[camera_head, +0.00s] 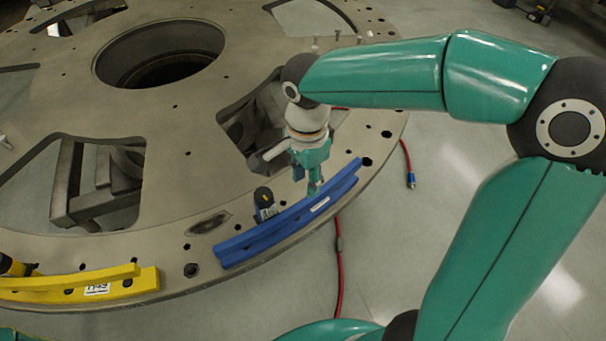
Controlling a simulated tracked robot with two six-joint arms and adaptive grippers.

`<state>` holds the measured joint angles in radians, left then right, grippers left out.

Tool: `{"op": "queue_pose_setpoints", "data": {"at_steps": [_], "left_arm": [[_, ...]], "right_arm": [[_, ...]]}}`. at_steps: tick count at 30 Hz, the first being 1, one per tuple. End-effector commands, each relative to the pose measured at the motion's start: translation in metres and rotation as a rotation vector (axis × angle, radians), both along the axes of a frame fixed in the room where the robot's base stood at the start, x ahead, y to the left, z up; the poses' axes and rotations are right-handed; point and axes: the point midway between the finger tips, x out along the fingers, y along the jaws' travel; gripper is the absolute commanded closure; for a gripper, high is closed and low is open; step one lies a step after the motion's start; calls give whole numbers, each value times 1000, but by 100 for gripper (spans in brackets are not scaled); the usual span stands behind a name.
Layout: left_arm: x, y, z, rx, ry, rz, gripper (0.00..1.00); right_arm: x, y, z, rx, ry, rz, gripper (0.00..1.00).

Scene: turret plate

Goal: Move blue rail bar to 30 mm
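The blue rail bar (290,215) is a long bar with a raised strip and a small white label. It lies along the front right edge of the grey turret plate (185,190). My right gripper (307,184) points down over the right half of the bar, with its fingertips at the bar's raised strip. The fingers look close together. I cannot tell whether they touch or grip the bar, as the contact is small and partly hidden.
A yellow bar (80,284) with a label lies on the plate's edge at lower left. Red cables (339,265) hang past the rim to the floor. The plate has large openings.

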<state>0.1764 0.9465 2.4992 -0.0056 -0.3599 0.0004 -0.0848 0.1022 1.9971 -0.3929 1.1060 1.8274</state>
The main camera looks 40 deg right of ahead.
Motion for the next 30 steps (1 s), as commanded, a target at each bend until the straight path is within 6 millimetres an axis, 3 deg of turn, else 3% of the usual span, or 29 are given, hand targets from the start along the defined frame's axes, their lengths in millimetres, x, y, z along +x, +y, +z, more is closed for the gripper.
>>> {"op": "queue_pose_setpoints", "data": {"at_steps": [18,30], "left_arm": [[0,0,-53,0,0,0,60],[0,0,-67,0,0,0,60]], "right_arm": [[3,3,-65,0,0,11,64],[3,3,-80,0,0,11,64]]}}
